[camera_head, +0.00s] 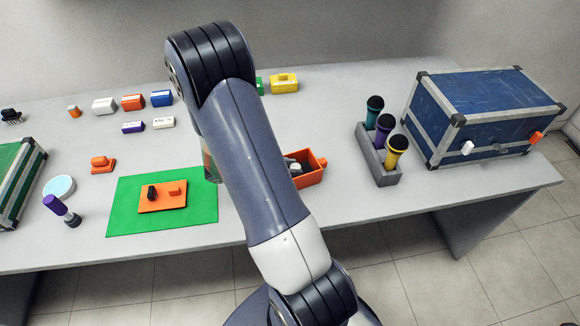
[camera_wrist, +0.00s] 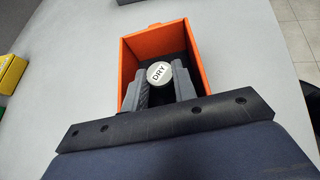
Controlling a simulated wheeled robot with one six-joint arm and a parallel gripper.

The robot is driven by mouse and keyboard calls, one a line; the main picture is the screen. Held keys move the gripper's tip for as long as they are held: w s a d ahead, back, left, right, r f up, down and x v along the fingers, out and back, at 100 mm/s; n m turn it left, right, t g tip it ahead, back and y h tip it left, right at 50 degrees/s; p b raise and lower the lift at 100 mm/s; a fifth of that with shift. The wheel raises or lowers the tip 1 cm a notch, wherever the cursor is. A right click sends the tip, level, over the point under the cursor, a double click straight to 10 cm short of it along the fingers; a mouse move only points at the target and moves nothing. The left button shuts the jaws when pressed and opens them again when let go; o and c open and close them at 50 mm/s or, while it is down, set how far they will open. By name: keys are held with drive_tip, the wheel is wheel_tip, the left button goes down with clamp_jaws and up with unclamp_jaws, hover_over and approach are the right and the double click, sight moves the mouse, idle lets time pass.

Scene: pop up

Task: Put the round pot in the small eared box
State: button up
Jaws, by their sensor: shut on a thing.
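The small eared box (camera_head: 312,177) is orange and open-topped, just right of my arm in the head view, with its left part hidden by the arm. It also shows in the wrist view (camera_wrist: 203,78), its dark inside visible. My gripper (camera_wrist: 160,86) is shut on the pot, with the fingers inside the box's outline. I cannot tell whether the pot touches the box floor.
A grey rack (camera_head: 378,160) with several microphones stands right of the box, then a blue case (camera_head: 485,105). A green mat (camera_head: 120,215) with an orange plate (camera_head: 163,204) lies left. A yellow block (camera_head: 284,83) is behind. Table right of the box is partly clear.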

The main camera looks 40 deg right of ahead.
drive_tip(key=shift+f, duration=0.1)
drive_tip(key=o, duration=0.7)
drive_tip(key=shift+r, duration=0.2)
drive_tip(key=v, duration=1.2)
drive_tip(key=shift+f, duration=0.1)
